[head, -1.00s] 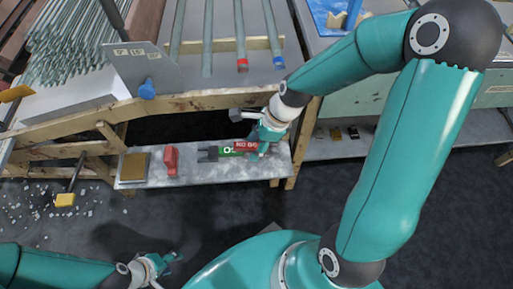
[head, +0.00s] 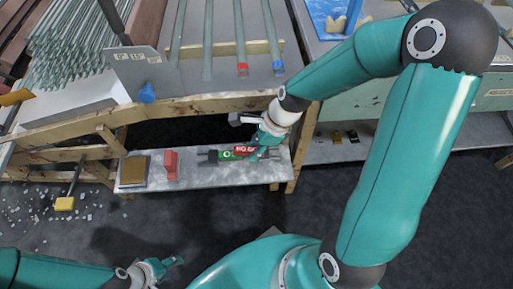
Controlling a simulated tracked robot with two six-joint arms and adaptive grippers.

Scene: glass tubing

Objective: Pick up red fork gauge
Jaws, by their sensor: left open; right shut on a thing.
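The red gauge piece with white "NO GO" lettering (head: 244,150) is at the right part of the low shelf in the head view. My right gripper (head: 262,147) is shut on it, and the fingers hide its right end. A green piece with white lettering (head: 226,155) lies right beside its left end, with a dark fork end (head: 211,156) further left. I cannot tell whether the red and green pieces are joined, or whether the red one is clear of the shelf. My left gripper (head: 174,261) is open and empty, low over the floor.
The low metal shelf (head: 200,177) also holds a red block (head: 171,165) and a brown-topped box (head: 133,170). Above it is a workbench with glass tubes (head: 208,45) and a grey plate (head: 140,72). Wooden legs flank the shelf.

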